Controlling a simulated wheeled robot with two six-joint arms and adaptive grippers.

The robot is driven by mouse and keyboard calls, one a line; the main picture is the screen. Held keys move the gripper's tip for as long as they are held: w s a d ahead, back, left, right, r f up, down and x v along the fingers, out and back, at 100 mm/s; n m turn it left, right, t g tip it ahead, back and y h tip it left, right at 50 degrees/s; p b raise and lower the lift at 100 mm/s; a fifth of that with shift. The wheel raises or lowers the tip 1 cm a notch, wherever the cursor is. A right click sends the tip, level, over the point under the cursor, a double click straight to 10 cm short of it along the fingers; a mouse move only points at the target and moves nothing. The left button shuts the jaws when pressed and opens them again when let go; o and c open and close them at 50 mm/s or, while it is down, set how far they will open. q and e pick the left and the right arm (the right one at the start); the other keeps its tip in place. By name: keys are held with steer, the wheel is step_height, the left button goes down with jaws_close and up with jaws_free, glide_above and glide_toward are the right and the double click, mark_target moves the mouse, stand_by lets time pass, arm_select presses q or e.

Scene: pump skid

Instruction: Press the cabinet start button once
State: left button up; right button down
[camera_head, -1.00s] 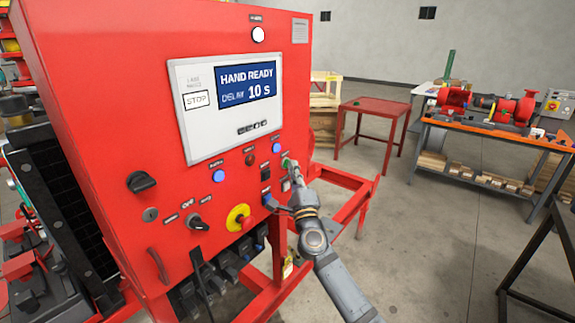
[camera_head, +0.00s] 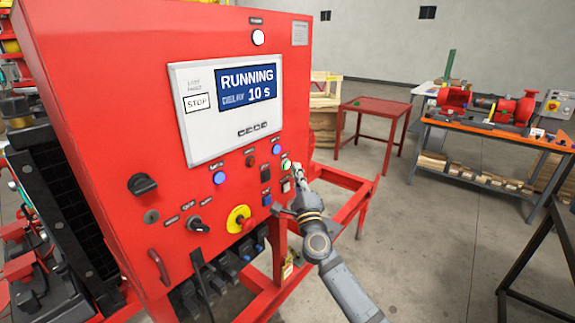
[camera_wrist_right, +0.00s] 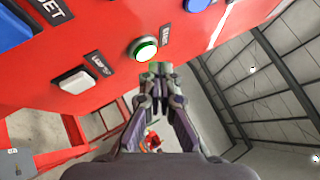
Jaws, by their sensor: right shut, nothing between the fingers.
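The red cabinet (camera_head: 110,120) fills the left of the head view. Its screen (camera_head: 247,90) reads "RUNNING" and "DELAY 10 S". The green-ringed start button (camera_head: 286,165) is at the panel's right edge. In the right wrist view the start button (camera_wrist_right: 145,50) has a bright pale centre inside its green ring. My right gripper (camera_head: 297,170) is shut and empty, just right of the button. In the wrist view its fingertips (camera_wrist_right: 155,69) are close to the button and look slightly apart from it. My left gripper is not in view.
A red-and-yellow stop knob (camera_head: 239,218), a black switch (camera_head: 199,225) and a blue button (camera_head: 219,178) are on the same panel. A white button (camera_wrist_right: 74,80) is near the start button. A red table (camera_head: 375,107) and a workbench (camera_head: 490,135) stand behind, with open floor between.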

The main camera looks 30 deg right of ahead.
steer(key=s, duration=0.1)
steer(key=s+d+p, duration=0.1)
steer(key=s, duration=0.1)
steer(key=s+d, duration=0.1)
steer(key=shift+s, duration=0.35)
steer(key=shift+f, duration=0.1)
stand_by(0.8)
